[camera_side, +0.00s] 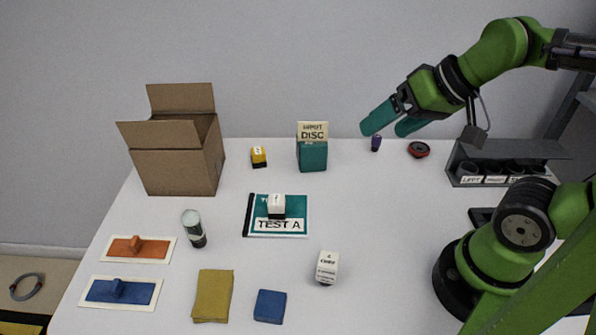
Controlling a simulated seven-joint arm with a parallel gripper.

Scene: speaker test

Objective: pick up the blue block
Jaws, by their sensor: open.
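A small blue block (270,306) lies on the table near its front edge, just right of a mustard-yellow folded cloth or pad. It stands apart from the things around it. My gripper (388,124), with teal fingers, is open and empty. It is in the air over the back right of the table, far from the blue block. Nothing hides the block.
A white labelled block (327,268) stands right of the blue block, the yellow pad (212,296) left. A blue float (119,291) lies front left. A teal mat (260,229) carries a white block. An open cardboard box (178,172) stands back left.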

